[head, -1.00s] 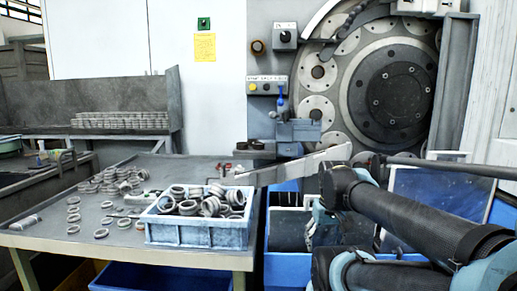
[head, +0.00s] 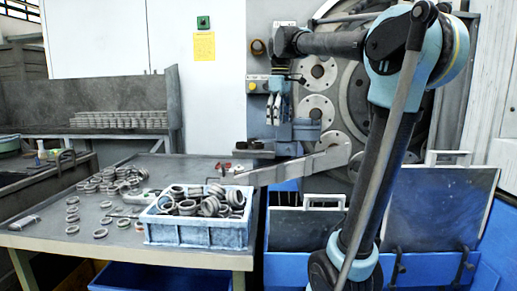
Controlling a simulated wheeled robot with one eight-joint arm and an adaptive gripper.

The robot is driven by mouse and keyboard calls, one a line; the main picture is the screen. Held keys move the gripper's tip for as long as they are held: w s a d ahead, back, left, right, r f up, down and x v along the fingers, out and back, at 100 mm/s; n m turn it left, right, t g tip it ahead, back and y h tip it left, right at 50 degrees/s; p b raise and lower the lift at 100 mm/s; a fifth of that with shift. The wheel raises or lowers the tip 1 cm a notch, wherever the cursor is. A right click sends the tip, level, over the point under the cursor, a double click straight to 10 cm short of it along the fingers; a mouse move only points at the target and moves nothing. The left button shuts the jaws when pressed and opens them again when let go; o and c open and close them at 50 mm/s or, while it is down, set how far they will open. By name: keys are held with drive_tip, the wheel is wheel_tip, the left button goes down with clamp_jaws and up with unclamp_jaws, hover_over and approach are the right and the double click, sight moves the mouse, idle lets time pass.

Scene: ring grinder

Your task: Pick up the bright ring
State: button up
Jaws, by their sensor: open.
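Several metallic rings fill a blue crate (head: 197,232) on the table's right front corner. More rings (head: 120,178) lie in a loose cluster on the table behind and left of the crate. A few single rings lie nearer the left front, one of them a flat ring (head: 100,233). I cannot tell which ring is the bright one. My gripper (head: 275,118) hangs in front of the grinder, above and right of the crate, pointing down. It is open, with no ring seen in it, and is well apart from the rings.
The grey table (head: 60,245) has bare room at its left front. Stacked rings (head: 120,120) stand on a back shelf. Blue bins (head: 430,265) stand at the right.

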drive_tip(key=w+a+r+n, duration=0.4)
drive_tip(key=w+a+r, duration=0.2)
drive_tip(key=a+r, duration=0.1)
hover_over(258, 145)
drive_tip(key=w, duration=0.2)
drive_tip(key=shift+g, duration=0.3)
drive_tip(key=f, duration=1.2)
drive_tip(key=shift+w+d, duration=0.15)
drive_tip(key=shift+w, duration=0.05)
drive_tip(key=shift+w+f, duration=0.15)
drive_tip(key=shift+f, duration=2.45)
drive_tip(key=c, duration=1.2)
